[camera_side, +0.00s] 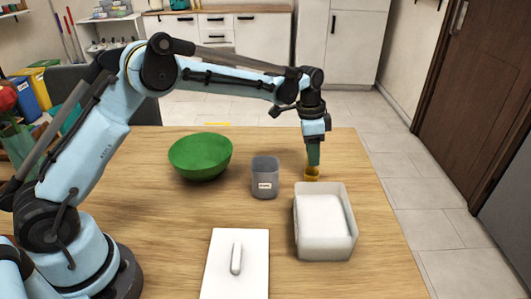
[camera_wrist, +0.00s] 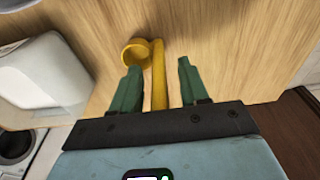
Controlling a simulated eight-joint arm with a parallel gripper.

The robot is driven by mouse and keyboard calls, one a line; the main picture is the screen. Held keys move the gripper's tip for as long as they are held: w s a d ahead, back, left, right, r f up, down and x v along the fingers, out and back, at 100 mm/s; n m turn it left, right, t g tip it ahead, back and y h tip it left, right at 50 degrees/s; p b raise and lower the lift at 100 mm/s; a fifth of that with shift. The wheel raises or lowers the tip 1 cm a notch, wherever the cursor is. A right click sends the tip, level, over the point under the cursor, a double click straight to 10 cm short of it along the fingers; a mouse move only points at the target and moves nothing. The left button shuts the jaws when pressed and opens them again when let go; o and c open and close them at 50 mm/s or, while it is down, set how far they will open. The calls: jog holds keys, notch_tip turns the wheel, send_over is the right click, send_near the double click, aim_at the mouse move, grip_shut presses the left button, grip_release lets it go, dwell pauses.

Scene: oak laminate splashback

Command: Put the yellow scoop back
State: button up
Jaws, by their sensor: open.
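The yellow scoop (camera_side: 312,174) is on the wooden table just behind the white container, below my gripper (camera_side: 313,160). In the wrist view, the scoop's round cup (camera_wrist: 137,51) lies beyond the left fingertip. Its straight handle (camera_wrist: 159,78) runs between the two green fingers of my gripper (camera_wrist: 159,66). The fingers are open, with a gap on both sides of the handle. The white open container (camera_side: 349,240) holds a white mass; its side also shows at left in the wrist view (camera_wrist: 42,70). A grey cup with a label (camera_side: 265,182) stands left of the container.
A green bowl (camera_side: 200,157) stands at the back left of the table (camera_side: 180,215). A white lid with a bar handle (camera_side: 256,262) lies at the front. Bare wood lies between bowl and lid. The table's right edge is near the container.

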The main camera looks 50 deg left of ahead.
jog(key=s+a+r+n+t, duration=0.1)
jog(key=s+r, duration=0.3)
jog(key=r, duration=0.4)
jog(key=s+a+r+n+t, duration=0.1)
jog(key=s+r, duration=0.2)
jog(key=r, duration=0.5)
jog(key=s+a+f+n+t, duration=0.1)
jog(key=s+f+n+t, duration=0.1)
jog(key=s, duration=0.7)
jog(key=s+a+f+n+t+y, duration=0.1)
jog(key=s+a+f+n+t, duration=0.1)
jog(key=s+f+n, duration=0.3)
jog(key=s, duration=0.4)
jog(key=shift+s, duration=0.2)
jog(key=shift+r, duration=0.1)
